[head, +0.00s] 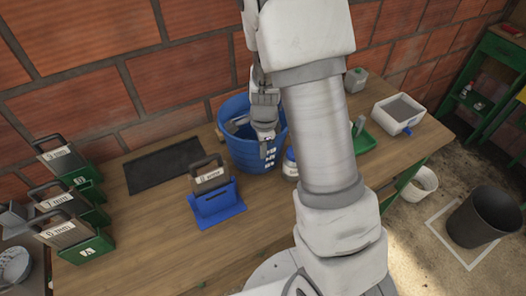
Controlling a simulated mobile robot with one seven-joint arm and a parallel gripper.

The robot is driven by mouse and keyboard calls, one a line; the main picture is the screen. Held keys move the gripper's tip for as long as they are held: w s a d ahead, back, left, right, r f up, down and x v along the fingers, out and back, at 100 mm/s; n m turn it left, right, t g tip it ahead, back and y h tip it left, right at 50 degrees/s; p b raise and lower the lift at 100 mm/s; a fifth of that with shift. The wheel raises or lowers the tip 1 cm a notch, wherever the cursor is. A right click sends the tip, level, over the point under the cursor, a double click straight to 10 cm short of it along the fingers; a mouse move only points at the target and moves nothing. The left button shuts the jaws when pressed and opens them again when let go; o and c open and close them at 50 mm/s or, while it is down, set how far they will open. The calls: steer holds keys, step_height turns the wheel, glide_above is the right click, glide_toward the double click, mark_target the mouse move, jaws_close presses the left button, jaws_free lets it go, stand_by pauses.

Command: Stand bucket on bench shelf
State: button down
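A blue bucket (240,152) stands upright on the wooden bench (150,233), near the brick wall. My gripper (265,137) is at the right part of the bucket's rim, pointing down. I cannot tell whether its fingers touch the rim or whether they are open or shut. My arm crosses the middle of the view and hides part of the bench to the right of the bucket. A grey object shows inside the bucket at its left.
A blue holder (217,204) stands in front of the bucket, and a small jar (290,168) beside it. Green holders (88,247) line the left. A white tray (397,113) sits at right. A white bucket (420,184) and dark bin (486,217) stand on the floor.

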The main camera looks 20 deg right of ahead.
steer(key=shift+f, duration=0.55)
steer(key=shift+f, duration=0.15)
steer(key=c, duration=1.1)
jaws_free()
